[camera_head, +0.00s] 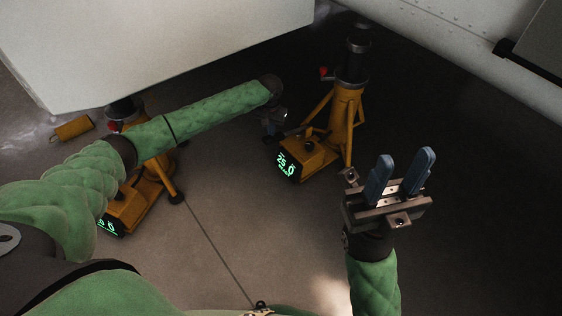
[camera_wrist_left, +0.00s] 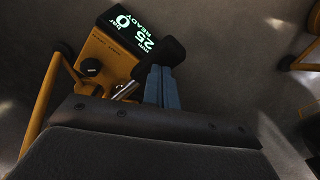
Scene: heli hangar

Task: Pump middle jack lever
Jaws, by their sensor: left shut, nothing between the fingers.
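A yellow jack (camera_head: 346,105) with a tripod frame stands at upper centre in the head view. Its control box (camera_head: 308,158) has a lit display reading 25 and 0. The left wrist view shows a yellow jack box (camera_wrist_left: 108,55), its display (camera_wrist_left: 135,30) reading 25 mm, READY, 0 bar. A silver bar (camera_wrist_left: 126,89) and a black grip-like part (camera_wrist_left: 172,50) lie beside it. My left gripper (camera_head: 274,122) is left of this box; its blue fingers (camera_wrist_left: 161,85) are together beside the black part, contact unclear. My right gripper (camera_head: 402,172) is open and empty, right of the jack.
A second yellow jack (camera_head: 150,180) stands at left, partly hidden by my left arm. A yellow cylinder (camera_head: 73,128) lies on the floor at far left. A large white body (camera_head: 160,45) hangs above the jacks. The floor (camera_head: 230,215) between the jacks is clear.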

